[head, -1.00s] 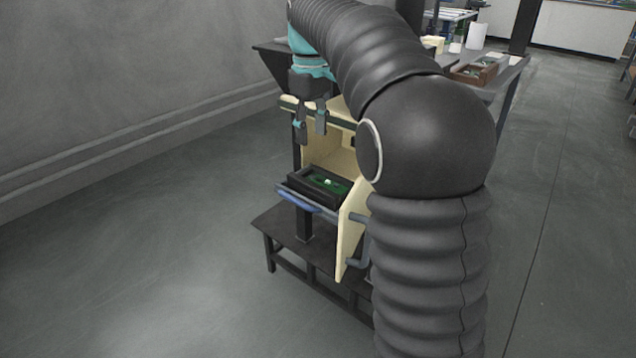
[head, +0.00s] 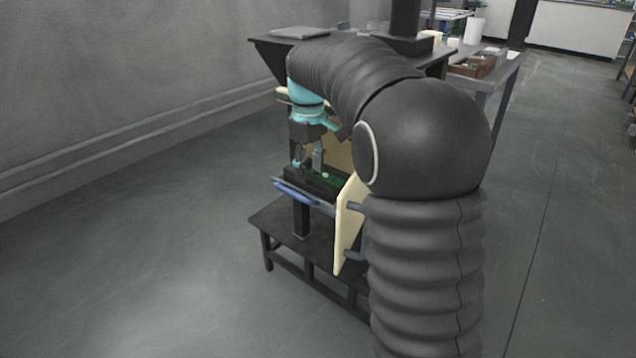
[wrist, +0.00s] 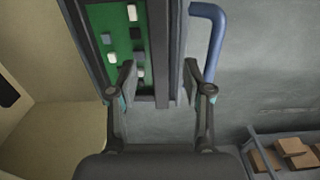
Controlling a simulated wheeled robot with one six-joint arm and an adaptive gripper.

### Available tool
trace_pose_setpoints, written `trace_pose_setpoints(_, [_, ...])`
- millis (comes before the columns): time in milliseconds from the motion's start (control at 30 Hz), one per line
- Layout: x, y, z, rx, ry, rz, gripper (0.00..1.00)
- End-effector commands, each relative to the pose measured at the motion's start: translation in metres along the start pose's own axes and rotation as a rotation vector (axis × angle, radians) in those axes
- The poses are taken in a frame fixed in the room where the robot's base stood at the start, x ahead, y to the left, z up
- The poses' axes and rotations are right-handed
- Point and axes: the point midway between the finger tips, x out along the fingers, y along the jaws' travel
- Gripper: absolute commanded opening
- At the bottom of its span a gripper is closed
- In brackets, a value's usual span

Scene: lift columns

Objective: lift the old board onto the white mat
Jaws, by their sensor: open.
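The old board is a green circuit board (wrist: 113,38) with small white and dark parts, lying in a dark-walled tray (wrist: 165,70) in the wrist view. In the head view the board (head: 327,178) shows as a green strip in the tray at the cabinet's open front. My gripper (head: 309,166) is open, fingers pointing down at the tray. In the wrist view my open gripper (wrist: 158,82) has one finger over the board's near end and the other beyond the tray's outer wall. I cannot make out the white mat.
A blue handle (head: 297,193) runs along the tray's front. A cream door (head: 348,222) stands open to the right. A dark low bench (head: 280,225) is below. A dark table (head: 268,45) stands behind, with a brown box (head: 472,67) further right. The floor at left is clear.

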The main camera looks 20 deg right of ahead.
Motion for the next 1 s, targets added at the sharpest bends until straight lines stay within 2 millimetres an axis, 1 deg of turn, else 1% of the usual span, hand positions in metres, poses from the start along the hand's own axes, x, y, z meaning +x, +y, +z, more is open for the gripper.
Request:
trace_pose_setpoints(33, [0.010,0.000,0.000,0.000,-0.001,-0.001,0.50])
trace_pose_setpoints(133, [0.019,0.000,0.001,0.000,-0.001,-0.001,0.50])
trace_pose_setpoints(367, [0.020,0.000,0.000,0.000,0.001,0.000,0.50])
trace_pose_setpoints(467, [0.020,0.000,0.000,0.000,0.001,0.000,0.28])
trace_pose_setpoints(500, [0.020,0.000,0.000,0.000,0.001,0.000,0.17])
trace_pose_setpoints(567, [0.020,0.000,0.000,0.000,0.000,0.000,0.03])
trace_pose_setpoints(600, [0.020,0.000,0.000,0.000,0.000,0.000,0.00])
trace_pose_setpoints(867, [0.020,0.000,0.000,0.000,0.001,0.001,0.00])
trace_pose_setpoints(1000, [0.012,0.000,0.000,0.000,0.002,0.001,0.00])
